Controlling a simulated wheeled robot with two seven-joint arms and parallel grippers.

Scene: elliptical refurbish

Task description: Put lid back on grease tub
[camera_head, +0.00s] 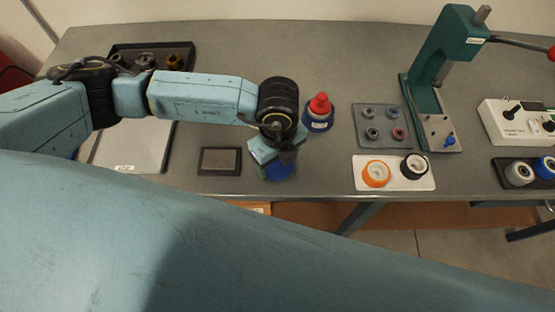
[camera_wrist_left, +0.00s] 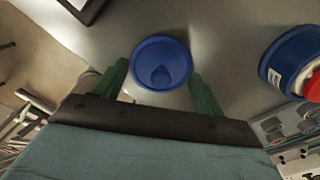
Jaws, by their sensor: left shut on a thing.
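The blue lid (camera_wrist_left: 162,62) looks like a round, hollow cup in the left wrist view, between the two green fingers of my left gripper (camera_wrist_left: 160,88). In the head view my left gripper (camera_head: 277,158) points down near the table's front edge, with the blue lid (camera_head: 279,172) partly hidden under it. It is shut on the lid. I cannot tell whether the lid touches the table. The grease tub (camera_head: 318,123) is blue with a white label and a red top, behind and right of the gripper; it also shows at the right of the left wrist view (camera_wrist_left: 287,52). My right gripper is not in view.
A small dark framed pad (camera_head: 220,161) lies left of the gripper. Right are a grey plate with small parts (camera_head: 383,112), a white tray with orange and black rings (camera_head: 395,184) and a green press (camera_head: 437,65). The table behind the tub is clear.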

